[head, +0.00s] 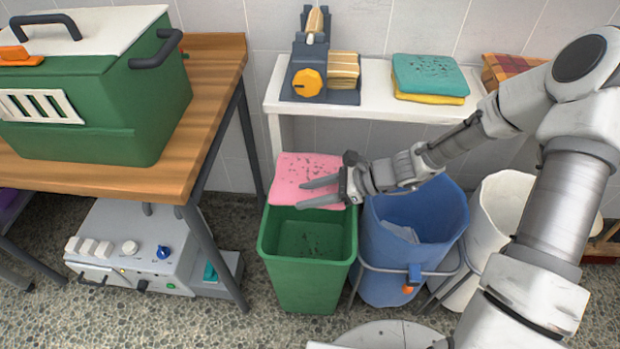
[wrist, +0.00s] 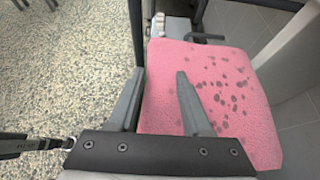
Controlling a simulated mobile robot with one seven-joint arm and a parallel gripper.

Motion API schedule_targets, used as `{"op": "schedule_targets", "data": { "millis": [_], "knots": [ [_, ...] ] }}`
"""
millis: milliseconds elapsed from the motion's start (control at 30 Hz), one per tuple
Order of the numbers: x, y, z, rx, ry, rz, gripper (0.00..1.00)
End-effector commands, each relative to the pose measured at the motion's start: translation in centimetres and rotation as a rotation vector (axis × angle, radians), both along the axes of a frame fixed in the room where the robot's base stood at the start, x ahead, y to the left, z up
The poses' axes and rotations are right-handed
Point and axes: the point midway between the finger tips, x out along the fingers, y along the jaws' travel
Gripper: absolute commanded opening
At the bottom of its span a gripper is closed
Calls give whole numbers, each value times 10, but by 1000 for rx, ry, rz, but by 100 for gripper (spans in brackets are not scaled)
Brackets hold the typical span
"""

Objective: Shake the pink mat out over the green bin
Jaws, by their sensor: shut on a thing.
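The pink mat (head: 308,166) is flat and dotted with dark specks, and it is held above the back edge of the green bin (head: 285,283). My gripper (head: 300,195) reaches in from the right and is shut on the mat near its front edge. The wrist view shows the mat (wrist: 240,100) between and beyond the fingers of my gripper (wrist: 161,74), with most specks on its right part. The green bin is open at the top, and some dark specks show inside it. The mat and gripper hide part of its back rim.
A blue bin (head: 385,275) stands right of the green one, with a white bin (head: 490,225) beyond. A white shelf (head: 375,107) behind holds folded towels (head: 428,75) and a grey device (head: 309,70). A wooden table (head: 215,75) with a green kennel (head: 120,125) stands left.

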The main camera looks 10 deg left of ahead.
Motion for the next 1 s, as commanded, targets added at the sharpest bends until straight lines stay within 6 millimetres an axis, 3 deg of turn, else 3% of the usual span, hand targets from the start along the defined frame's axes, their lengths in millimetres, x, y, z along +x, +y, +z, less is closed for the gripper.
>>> {"op": "schedule_targets", "data": {
  "millis": [33,133,200,333,433,467,600,667,733,867,1000],
  "knots": [
    [2,0,24,-6,-18,3,0],
    [2,0,55,-4,-16,3,0],
    [0,0,56,-2,-5,1,0],
    [-1,1,10,5,6,0,0],
    [0,1,-6,1,-2,1,0],
    [1,0,-2,-1,-7,2,0],
    [2,0,49,-5,-18,3,0],
    [1,0,57,-4,-11,1,0],
    [0,0,49,1,0,0,0],
    [-1,1,1,3,5,-1,0],
    [1,0,-4,-1,-6,2,0]
  ]
}}
